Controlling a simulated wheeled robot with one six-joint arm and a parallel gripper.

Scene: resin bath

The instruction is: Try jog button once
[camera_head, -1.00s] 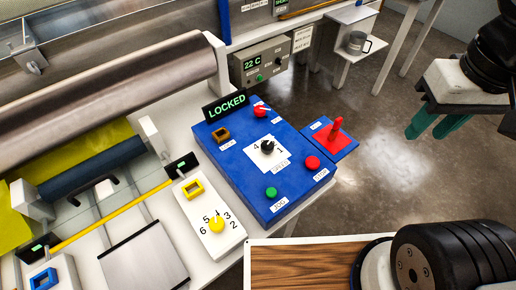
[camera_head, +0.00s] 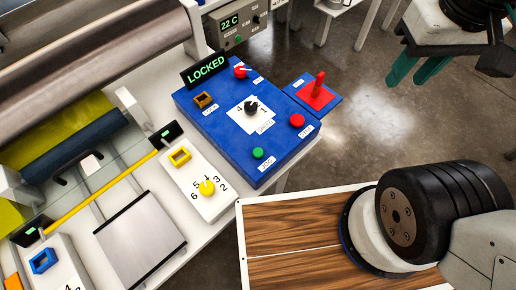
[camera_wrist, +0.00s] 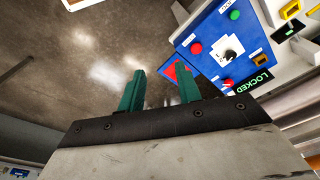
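The blue control panel (camera_head: 222,136) sits on the white bench, with a display (camera_head: 206,69) reading LOCKED at its back edge. The green jog button (camera_head: 258,153) is at the panel's near end, above a small label; it also shows in the wrist view (camera_wrist: 234,15). A red button (camera_head: 297,121) is to its right, and a black numbered dial (camera_head: 251,107) is in the middle. My gripper (camera_head: 418,72) is at the upper right, over the floor and well apart from the panel. In the wrist view its green fingers (camera_wrist: 160,90) are spread apart with nothing between them.
A red lever (camera_head: 319,87) stands on a small blue plate right of the panel. A white box with a yellow knob (camera_head: 207,187) is left of the panel. A metal roller (camera_head: 110,58) lies further left. Open floor (camera_head: 360,110) lies between panel and gripper.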

